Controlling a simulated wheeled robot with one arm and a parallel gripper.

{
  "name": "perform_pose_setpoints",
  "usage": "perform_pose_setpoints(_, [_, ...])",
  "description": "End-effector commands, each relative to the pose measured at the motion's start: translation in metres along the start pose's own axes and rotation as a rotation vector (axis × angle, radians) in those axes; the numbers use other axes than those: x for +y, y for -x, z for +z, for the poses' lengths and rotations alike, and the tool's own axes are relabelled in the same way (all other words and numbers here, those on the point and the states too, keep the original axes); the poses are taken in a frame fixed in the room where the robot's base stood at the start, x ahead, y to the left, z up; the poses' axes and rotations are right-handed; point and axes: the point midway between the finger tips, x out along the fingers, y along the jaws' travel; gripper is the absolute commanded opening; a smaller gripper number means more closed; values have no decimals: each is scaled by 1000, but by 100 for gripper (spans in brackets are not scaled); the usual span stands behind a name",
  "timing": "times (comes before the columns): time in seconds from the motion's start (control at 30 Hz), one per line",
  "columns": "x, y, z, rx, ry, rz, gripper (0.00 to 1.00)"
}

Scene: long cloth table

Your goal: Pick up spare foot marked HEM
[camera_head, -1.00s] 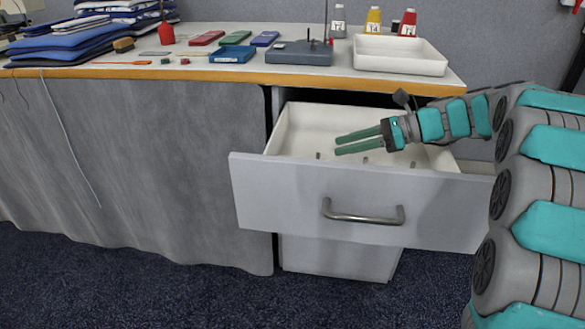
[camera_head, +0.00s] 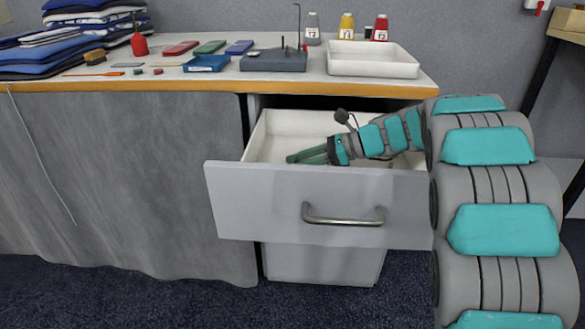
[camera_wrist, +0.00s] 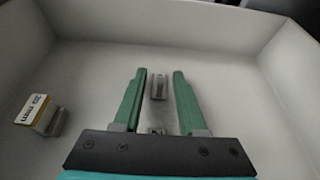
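My gripper (camera_head: 292,157) reaches down into the open drawer (camera_head: 222,198); its two green fingers point left in the head view. In the wrist view my gripper (camera_wrist: 160,73) is open, with a small grey metal foot (camera_wrist: 158,87) showing between the fingers, apart from both. I cannot read its marking. Another foot (camera_wrist: 40,115) lies to the left with a pale label that seems to read "20 mm". A further small metal piece (camera_wrist: 157,130) shows at the gripper's base, partly hidden. I cannot make out HEM on any of them.
The drawer's white walls (camera_wrist: 185,17) surround the gripper.

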Motion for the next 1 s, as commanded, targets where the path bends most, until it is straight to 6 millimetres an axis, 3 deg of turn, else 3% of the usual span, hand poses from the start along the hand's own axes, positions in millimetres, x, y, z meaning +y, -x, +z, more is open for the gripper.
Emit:
perform_pose_setpoints(0.03, [0, 0, 0, 0, 0, 0, 34])
perform_pose_setpoints(0.33, [0, 0, 0, 0, 0, 0, 0])
perform_pose_setpoints(1.0, [0, 2, 4, 0, 2, 0, 0])
